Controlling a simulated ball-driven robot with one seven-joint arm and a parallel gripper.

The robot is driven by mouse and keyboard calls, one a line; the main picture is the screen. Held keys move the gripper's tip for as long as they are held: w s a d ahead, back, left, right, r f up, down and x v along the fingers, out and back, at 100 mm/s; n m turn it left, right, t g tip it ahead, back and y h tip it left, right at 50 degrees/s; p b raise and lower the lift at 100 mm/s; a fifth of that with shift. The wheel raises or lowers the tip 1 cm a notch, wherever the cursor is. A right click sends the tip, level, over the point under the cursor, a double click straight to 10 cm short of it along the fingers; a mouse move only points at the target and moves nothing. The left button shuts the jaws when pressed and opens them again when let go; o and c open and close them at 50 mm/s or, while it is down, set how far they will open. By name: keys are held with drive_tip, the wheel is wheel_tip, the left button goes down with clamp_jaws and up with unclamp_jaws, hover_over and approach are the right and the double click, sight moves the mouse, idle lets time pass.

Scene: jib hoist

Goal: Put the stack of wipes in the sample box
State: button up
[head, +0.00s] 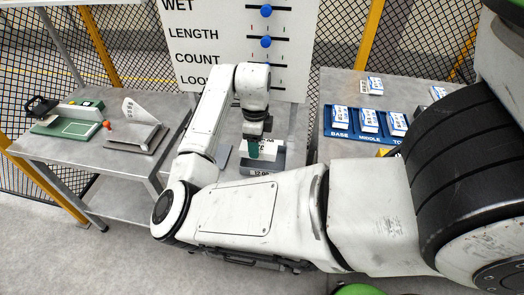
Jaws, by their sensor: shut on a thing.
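My gripper (255,133) points down near the middle of the head view, in front of the white board. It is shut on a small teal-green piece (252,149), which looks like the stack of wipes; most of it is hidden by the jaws. Just below and beside it is a low grey box (268,172) with white labels, which may be the sample box. My own arm covers its front part. I cannot tell whether the held piece touches the box or hangs above it.
The right table bears a blue tray (364,137) marked BASE and MIDDLE, with white packs in its compartments and others behind. The left table (75,147) bears a green-based device (66,122) and a grey wedge-shaped stand (138,136). A board (215,38) with blue sliders stands behind; yellow-framed mesh fencing surrounds.

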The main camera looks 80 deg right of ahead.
hover_over(262, 163)
wheel_tip(262, 163, down, 5)
drive_tip(key=shift+r+p, duration=0.2)
drive_tip(key=shift+p, duration=0.15)
drive_tip(key=shift+f, duration=0.4)
drive_tip(key=shift+f, duration=0.2)
drive_tip(key=o, duration=1.1)
drive_tip(key=shift+r, duration=0.1)
drive_tip(key=shift+c, duration=0.2)
wheel_tip(262, 163, up, 12)
drive_tip(key=shift+r+b, duration=0.15)
drive_tip(key=shift+b, duration=0.35)
